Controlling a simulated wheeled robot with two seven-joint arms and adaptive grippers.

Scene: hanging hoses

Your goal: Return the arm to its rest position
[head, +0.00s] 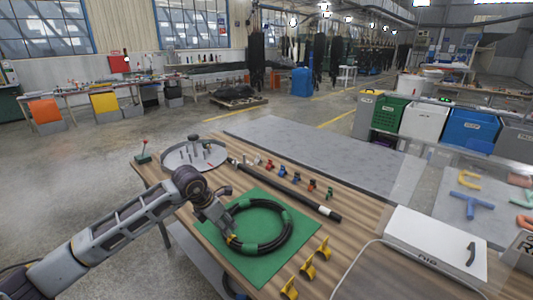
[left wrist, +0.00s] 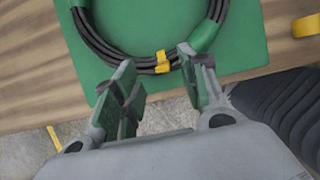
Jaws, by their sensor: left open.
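My left gripper (head: 229,234) is at the near left edge of a coiled black hose (head: 292,229) with green sections, lying on a green mat (head: 258,272) on the wooden table. In the left wrist view, my left gripper (left wrist: 158,85) is open, its two fingers apart. The hose (left wrist: 107,50) lies just beyond the fingertips, and a yellow tie (left wrist: 162,62) wraps it between them. Nothing shows held in the fingers. Whether a fingertip touches the hose, I cannot tell. My right gripper is not in view.
A round grey tray (head: 172,157) stands at the table's far left. A black rod (head: 300,192) and several small coloured fittings lie behind the mat. Yellow clips (head: 307,268) lie at the front right. A white box (head: 435,240) stands to the right. Open floor lies left of the table.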

